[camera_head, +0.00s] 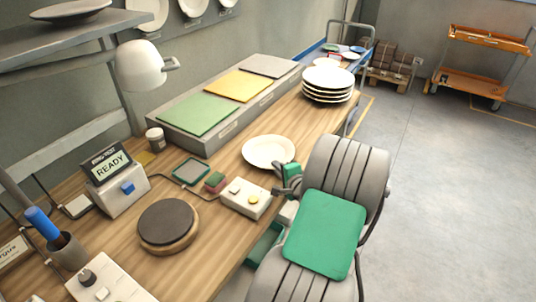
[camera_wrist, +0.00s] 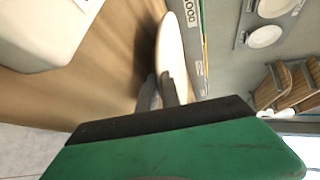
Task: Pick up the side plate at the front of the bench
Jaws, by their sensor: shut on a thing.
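The side plate (camera_head: 268,150) is white and round, and it shows over the wooden bench near its front edge. In the wrist view the plate (camera_wrist: 172,45) appears nearly edge-on. My gripper (camera_head: 280,178) is at the plate's near right rim, and its grey fingers (camera_wrist: 160,92) are shut on that rim. I cannot tell for certain whether the plate touches the bench. My arm with its green cover hides part of the bench's front edge.
A stack of several plates (camera_head: 328,82) stands further back on the bench (camera_head: 215,215). A white control box (camera_head: 246,198) sits close to my gripper. A round dark turntable (camera_head: 167,224) is at the left. A grey block with coloured mats (camera_head: 197,113) lies behind the plate.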

